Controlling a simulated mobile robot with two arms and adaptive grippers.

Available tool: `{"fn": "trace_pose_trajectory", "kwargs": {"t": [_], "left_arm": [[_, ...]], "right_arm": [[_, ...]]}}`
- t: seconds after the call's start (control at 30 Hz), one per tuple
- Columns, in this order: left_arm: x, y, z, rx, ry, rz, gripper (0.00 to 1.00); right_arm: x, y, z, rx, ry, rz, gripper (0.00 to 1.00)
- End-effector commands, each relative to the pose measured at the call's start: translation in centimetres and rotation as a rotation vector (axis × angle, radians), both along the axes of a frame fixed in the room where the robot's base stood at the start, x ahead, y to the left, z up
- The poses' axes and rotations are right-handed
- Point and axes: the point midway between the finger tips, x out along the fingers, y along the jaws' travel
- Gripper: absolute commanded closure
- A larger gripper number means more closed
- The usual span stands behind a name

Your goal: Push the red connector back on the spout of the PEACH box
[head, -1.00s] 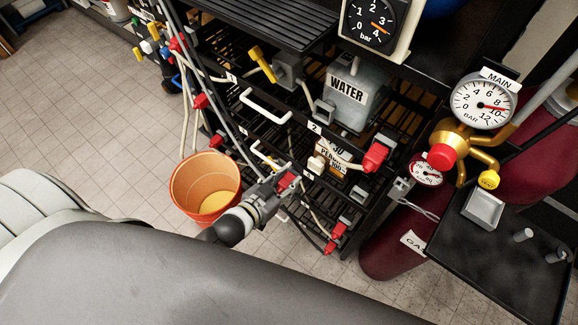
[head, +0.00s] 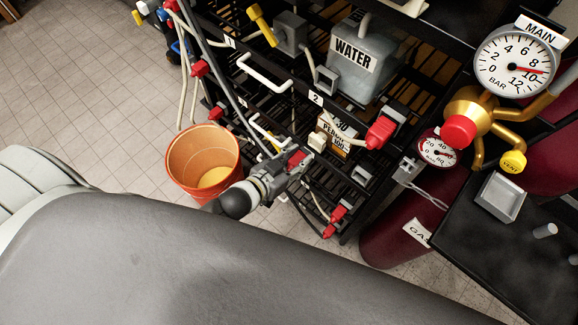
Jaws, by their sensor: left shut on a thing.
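My left gripper (head: 283,172) is at the front of the lower rack, shut on a red connector (head: 296,158). Its fingers hide much of the connector, and I cannot tell whether it touches a spout. Just above and right of the gripper, a box with an orange-and-white label (head: 340,137) sits on the shelf. Its partly covered lettering seems to begin with "PE". A pale spout or cap (head: 318,142) is in front of it. Another red connector (head: 380,131) is to its right, joined to a pale hose. My right gripper is not in view.
A grey WATER container (head: 358,65) stands on the shelf above. An orange bucket (head: 203,160) is on the floor left of the gripper. More red connectors (head: 338,213) hang below right. A dark red gas cylinder (head: 395,235) and gauge (head: 515,62) are at right.

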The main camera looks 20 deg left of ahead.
Motion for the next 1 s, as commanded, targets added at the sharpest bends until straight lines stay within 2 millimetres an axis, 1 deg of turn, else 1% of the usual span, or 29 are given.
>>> {"fn": "trace_pose_trajectory", "kwargs": {"t": [0.03, 0.17, 0.7, 1.0], "left_arm": [[0.6, -0.2, -0.1, -0.001, -0.003, -0.001, 0.96], [1.8, -0.6, -0.1, 0.001, -0.003, -0.001, 0.96], [1.7, -0.6, 0.2, 0.0, 0.001, 0.001, 0.96], [1.7, -0.6, 0.1, 0.0, 0.0, 0.0, 0.96]], "right_arm": [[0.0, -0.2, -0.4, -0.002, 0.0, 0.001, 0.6], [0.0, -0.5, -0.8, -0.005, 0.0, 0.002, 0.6], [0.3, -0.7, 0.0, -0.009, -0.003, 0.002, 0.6], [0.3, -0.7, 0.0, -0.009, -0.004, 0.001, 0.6]]}}
